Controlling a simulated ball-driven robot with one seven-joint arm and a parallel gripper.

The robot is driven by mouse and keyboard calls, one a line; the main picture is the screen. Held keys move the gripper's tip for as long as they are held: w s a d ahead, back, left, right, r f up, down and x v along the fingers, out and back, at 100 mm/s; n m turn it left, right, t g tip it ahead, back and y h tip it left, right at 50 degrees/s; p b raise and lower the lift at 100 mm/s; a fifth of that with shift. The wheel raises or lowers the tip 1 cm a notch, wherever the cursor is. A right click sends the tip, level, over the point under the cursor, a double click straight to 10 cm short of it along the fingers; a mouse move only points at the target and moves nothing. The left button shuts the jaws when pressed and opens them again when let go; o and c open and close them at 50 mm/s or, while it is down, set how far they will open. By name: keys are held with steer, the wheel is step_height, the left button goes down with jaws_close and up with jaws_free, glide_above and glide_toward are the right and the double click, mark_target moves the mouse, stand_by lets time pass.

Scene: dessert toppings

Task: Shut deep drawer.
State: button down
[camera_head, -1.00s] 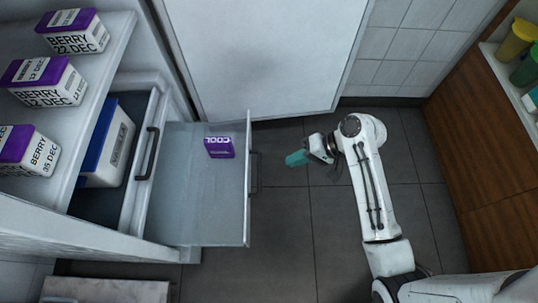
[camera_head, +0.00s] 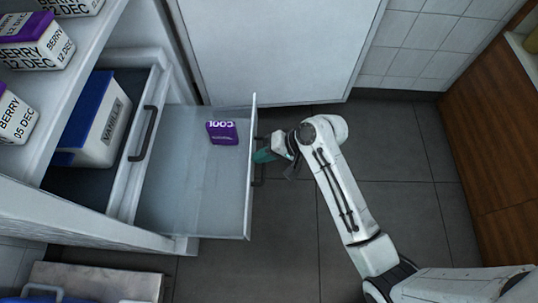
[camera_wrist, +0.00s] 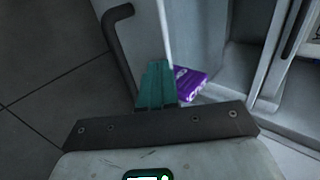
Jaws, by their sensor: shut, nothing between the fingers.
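The deep drawer (camera_head: 190,205) is pulled out, with a purple "COOL" box (camera_head: 222,132) lying in it. The drawer's dark bar handle (camera_head: 259,175) is on its outer front panel, and this handle also shows in the wrist view (camera_wrist: 118,45). My gripper (camera_head: 262,155) has teal fingers and is shut and empty. It is close to the outer face of the front panel by the handle; whether it touches cannot be told. In the wrist view the shut fingertips (camera_wrist: 157,66) overlap the panel's edge, beside the handle.
Above and left, another drawer with a dark handle (camera_head: 143,133) holds a white tub with a blue lid (camera_head: 103,125). Berry boxes (camera_head: 37,40) stand on a shelf. A large white door panel (camera_head: 275,50) is behind the drawer. Dark floor (camera_head: 400,200) at the right is clear.

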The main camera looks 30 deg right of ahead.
stand_by(0.3)
steer(key=w+a, duration=0.8)
steer(key=a, duration=0.3)
steer(key=w+a+p, duration=0.1)
steer(key=w+a, duration=0.8)
steer(key=a, duration=0.3)
steer(key=shift+a+p, duration=0.25)
steer(key=shift+p, duration=0.05)
steer(key=shift+w+a+r, duration=0.1)
steer(key=shift+w, duration=0.05)
